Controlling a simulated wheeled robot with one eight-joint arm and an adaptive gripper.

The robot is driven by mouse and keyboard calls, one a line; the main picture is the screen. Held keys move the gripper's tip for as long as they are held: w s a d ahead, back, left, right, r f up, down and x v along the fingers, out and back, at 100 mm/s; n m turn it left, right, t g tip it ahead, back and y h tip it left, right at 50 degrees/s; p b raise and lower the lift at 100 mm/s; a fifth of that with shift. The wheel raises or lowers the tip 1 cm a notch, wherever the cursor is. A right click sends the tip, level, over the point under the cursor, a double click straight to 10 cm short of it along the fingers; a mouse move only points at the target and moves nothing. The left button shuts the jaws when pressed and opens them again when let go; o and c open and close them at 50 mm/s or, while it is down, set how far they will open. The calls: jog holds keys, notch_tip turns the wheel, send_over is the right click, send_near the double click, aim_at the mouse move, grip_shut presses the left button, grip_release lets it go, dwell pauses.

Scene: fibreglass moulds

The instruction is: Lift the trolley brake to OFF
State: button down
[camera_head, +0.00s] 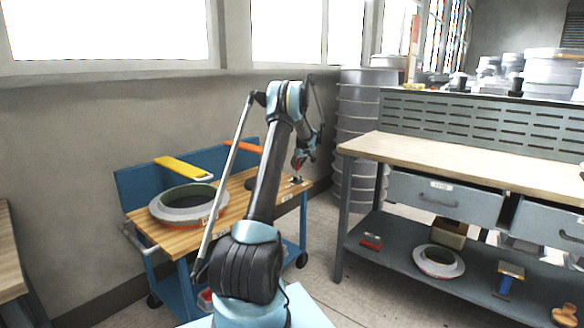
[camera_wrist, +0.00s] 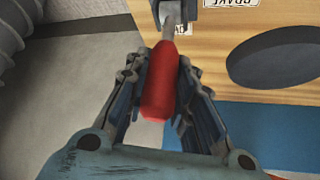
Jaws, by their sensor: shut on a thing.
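The blue trolley with a wooden top (camera_head: 236,202) stands by the wall in the head view. The brake lever has a red grip (camera_wrist: 160,85) on a metal shaft (camera_wrist: 172,17), seen in the wrist view near the trolley's edge. My gripper (camera_wrist: 158,80) is shut on the red grip, with a finger on each side of it. In the head view my gripper (camera_head: 299,166) is at the trolley top's right end, with a bit of red showing. A label reading BRAKE (camera_wrist: 232,3) lies beside the lever mount. Another small label behind the shaft is partly hidden.
A grey and green ring mould (camera_head: 187,203) lies on the trolley, with a yellow bar (camera_head: 183,168) behind it. A dark round thing (camera_wrist: 275,62) lies on the wood near the lever. A workbench (camera_head: 440,150) stands at right. Stacked grey drums (camera_head: 358,120) stand behind.

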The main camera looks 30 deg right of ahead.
jog(key=shift+w+a, duration=0.15)
jog(key=shift+w, duration=0.05)
jog(key=c, duration=1.3)
grip_release()
jog(key=shift+c, duration=0.2)
jog(key=shift+s+r, duration=0.1)
jog(key=v, duration=1.1)
jog(key=shift+s+r, duration=0.15)
jog(key=shift+r, duration=0.1)
